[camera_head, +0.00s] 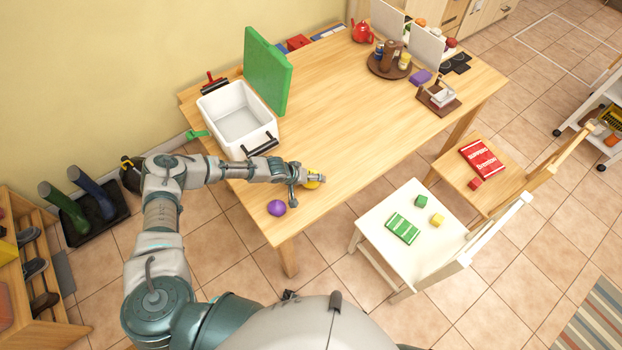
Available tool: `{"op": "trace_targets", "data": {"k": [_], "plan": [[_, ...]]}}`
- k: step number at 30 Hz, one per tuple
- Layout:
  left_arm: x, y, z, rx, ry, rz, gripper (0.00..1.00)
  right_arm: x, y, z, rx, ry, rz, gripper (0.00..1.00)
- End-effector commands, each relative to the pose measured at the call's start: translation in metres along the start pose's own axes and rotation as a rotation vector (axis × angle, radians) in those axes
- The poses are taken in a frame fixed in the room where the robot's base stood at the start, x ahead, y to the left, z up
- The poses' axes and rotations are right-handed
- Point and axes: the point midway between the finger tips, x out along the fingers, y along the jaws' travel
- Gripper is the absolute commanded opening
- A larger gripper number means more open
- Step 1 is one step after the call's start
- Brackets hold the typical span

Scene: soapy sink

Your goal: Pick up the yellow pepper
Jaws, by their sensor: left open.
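The yellow pepper (313,182) lies on the wooden table near its front edge. My left gripper (308,179) is at the pepper and partly covers it. The gripper is open, with its fingers close to the pepper; I cannot tell whether they touch it. My right gripper is not in view.
A purple round object (276,208) lies near the table's front corner. A white tub (238,122) and an upright green board (267,72) stand behind my left arm. A round brown tray (388,66) holds items at the back right. The middle of the wooden table (345,110) is clear.

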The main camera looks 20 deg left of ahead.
Motion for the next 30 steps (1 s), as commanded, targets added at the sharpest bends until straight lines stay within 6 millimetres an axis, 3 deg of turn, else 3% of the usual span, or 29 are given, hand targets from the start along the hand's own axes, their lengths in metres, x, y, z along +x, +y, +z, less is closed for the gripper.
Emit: {"op": "trace_targets", "data": {"k": [1,9,10,20,29,30], "plan": [[0.000,0.000,0.000,0.000,0.000,0.000,0.99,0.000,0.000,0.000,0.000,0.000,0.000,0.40],[0.000,-0.001,0.000,0.000,-0.001,-0.001,0.31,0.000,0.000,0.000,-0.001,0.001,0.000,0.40],[0.000,-0.001,0.000,0.000,-0.001,-0.001,0.28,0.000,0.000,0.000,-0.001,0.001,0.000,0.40],[-0.002,0.000,-0.001,-0.001,-0.001,-0.001,0.28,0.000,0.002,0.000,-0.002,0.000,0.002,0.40],[-0.030,0.017,-0.013,-0.002,0.002,0.002,0.28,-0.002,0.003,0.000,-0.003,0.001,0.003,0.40],[-0.032,0.018,-0.004,-0.001,-0.006,0.002,0.28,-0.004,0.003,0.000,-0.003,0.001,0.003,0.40]]}}
